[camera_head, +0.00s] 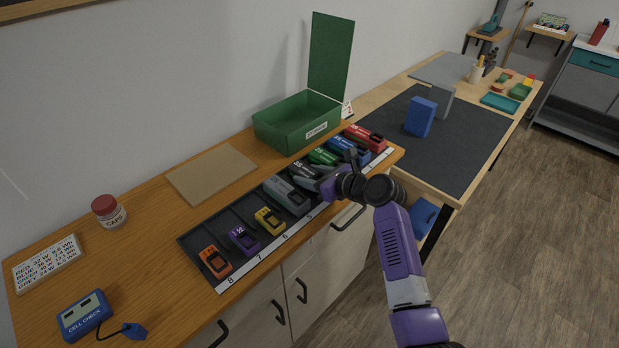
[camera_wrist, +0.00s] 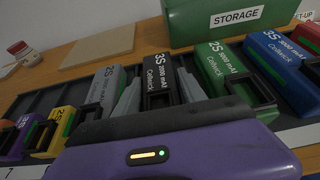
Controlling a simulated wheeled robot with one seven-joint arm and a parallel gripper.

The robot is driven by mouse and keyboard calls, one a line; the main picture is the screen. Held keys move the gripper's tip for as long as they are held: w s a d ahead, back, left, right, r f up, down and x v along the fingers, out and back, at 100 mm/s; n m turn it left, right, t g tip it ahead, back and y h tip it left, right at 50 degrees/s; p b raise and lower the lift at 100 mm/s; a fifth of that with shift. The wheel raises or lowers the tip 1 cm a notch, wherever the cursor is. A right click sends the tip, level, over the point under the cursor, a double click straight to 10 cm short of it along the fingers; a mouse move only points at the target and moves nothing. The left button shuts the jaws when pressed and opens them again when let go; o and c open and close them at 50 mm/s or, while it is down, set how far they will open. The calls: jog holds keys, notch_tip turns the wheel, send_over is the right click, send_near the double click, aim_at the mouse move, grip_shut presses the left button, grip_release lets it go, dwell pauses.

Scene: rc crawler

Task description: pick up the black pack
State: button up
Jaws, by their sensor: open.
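My gripper (camera_head: 322,184) is over the front of the tray. In the wrist view my gripper (camera_wrist: 160,92) is open, with one grey finger on each side of the black pack. Whether the fingers touch it, I cannot tell. A grey pack (camera_wrist: 103,85) is left of it and a green pack (camera_wrist: 222,66) is right of it, both close to the fingers.
The dark tray (camera_head: 222,224) also holds orange, purple, yellow, blue and red packs in a row. An open green storage box (camera_head: 275,127) stands behind it, lid up. A tan board (camera_head: 211,173) lies behind left. A capped jar (camera_head: 109,211) and a blue cell checker (camera_head: 85,315) are farther left.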

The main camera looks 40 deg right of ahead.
grip_shut()
jog(key=shift+r, duration=0.15)
